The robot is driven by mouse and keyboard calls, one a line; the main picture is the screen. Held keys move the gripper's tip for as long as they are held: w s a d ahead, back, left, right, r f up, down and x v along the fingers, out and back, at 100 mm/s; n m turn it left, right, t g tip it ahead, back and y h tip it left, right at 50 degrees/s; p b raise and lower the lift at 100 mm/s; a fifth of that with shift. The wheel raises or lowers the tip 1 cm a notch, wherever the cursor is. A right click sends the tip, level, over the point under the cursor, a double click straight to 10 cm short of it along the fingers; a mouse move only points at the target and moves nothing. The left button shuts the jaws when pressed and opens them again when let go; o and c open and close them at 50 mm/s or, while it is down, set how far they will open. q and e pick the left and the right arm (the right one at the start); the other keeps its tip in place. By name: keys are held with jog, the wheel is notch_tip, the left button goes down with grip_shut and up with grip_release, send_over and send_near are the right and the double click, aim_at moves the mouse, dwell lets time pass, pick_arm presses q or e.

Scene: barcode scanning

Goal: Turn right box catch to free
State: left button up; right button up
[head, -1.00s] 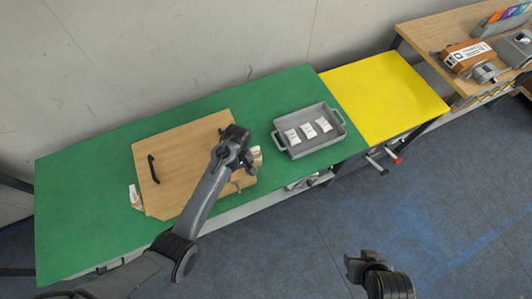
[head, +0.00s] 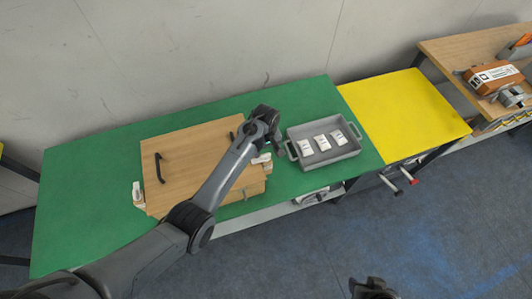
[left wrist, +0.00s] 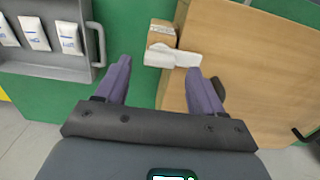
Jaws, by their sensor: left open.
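The wooden box (head: 200,160) lies on the green table with a black handle (head: 160,168) on its lid. Its right catch (head: 262,159) is a white piece at the box's right edge. In the left wrist view, the white catch (left wrist: 172,56) sits beside a small wooden block (left wrist: 162,33), and its lever reaches onto the box edge. My left gripper (head: 268,118) is open above the box's right end. In the wrist view its fingers (left wrist: 159,66) stand either side of the catch, with nothing held; contact is not clear. My right gripper (head: 371,287) is cut off at the bottom edge.
A grey tray (head: 352,158) with three white packets (head: 321,144) stands right of the box, close to my left gripper. A left catch (head: 138,195) is at the box's left edge. A yellow table (head: 405,112) adjoins on the right. The green table's left part is clear.

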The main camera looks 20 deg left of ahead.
aim_at(261, 158)
pick_arm(q)
jog(key=shift+f, duration=1.4)
jog(key=c, duration=1.1)
jog(key=shift+o, duration=0.2)
